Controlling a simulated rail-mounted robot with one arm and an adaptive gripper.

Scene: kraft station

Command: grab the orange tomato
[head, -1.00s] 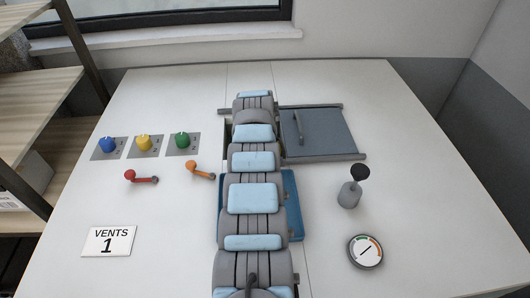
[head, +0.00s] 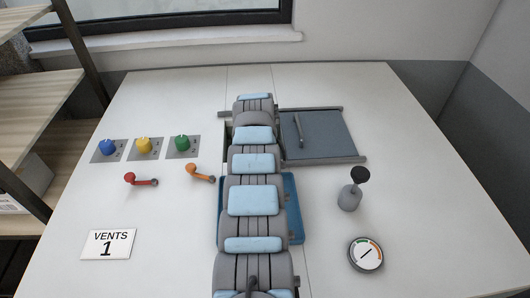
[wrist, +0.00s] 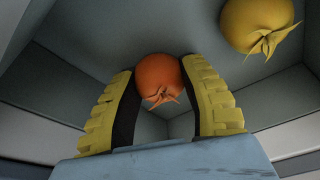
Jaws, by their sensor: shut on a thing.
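The orange tomato (wrist: 159,72) is in the middle of the wrist view, with its dried leafy calyx facing the camera. My gripper (wrist: 158,82) has its two yellow-ribbed fingers on either side of the tomato, shut on it. Both are inside a grey-walled space. In the head view my arm covers the middle of the table, and the gripper and tomato are hidden.
A yellow tomato (wrist: 258,25) lies at upper right in the wrist view. On the table are a sliding hatch panel (head: 330,135), a blue tray (head: 294,205) partly under my arm, knobs, red (head: 140,180) and orange (head: 200,172) levers, a joystick (head: 350,195) and a gauge (head: 366,253).

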